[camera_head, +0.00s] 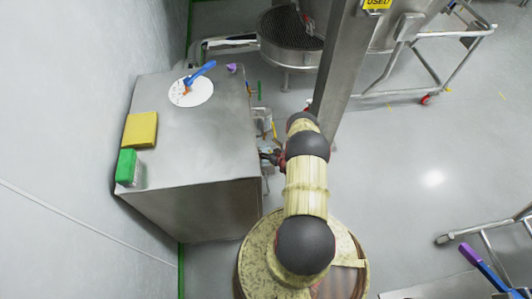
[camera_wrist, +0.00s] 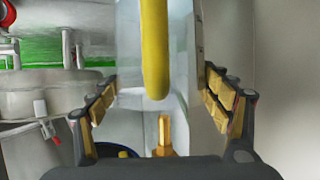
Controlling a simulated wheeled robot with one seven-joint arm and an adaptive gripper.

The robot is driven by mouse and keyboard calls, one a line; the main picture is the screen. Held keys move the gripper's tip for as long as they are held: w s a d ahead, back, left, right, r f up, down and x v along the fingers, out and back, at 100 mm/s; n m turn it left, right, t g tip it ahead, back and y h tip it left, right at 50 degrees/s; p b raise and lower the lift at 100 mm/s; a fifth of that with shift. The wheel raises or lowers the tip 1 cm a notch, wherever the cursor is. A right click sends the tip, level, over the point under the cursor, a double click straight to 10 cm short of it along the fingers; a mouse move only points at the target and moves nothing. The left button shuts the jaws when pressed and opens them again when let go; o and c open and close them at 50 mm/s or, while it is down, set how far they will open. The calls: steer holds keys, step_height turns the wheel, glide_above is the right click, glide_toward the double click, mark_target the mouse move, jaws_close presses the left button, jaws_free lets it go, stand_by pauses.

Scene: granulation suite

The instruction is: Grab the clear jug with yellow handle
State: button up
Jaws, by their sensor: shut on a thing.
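The clear jug (camera_wrist: 130,60) fills the upper middle of the wrist view. Its yellow handle (camera_wrist: 155,50) runs down the centre, facing the camera. My gripper (camera_wrist: 160,88) has one finger on each side of the jug, and it is shut on the jug. In the head view my gripper (camera_head: 270,157) is at the right side of the steel cabinet, partly hidden by my arm. The jug there is small and cannot be made out clearly.
The steel cabinet (camera_head: 200,140) holds a yellow block (camera_head: 140,130), a green-topped item (camera_head: 126,168) and a white disc (camera_head: 190,92) with a blue-handled tool. A steel post (camera_head: 342,75) stands close beyond my arm. Open floor (camera_head: 430,150) lies to the right.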

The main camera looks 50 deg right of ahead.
steer(key=c, duration=0.7)
steer(key=shift+c, duration=0.7)
steer(key=shift+r, duration=0.1)
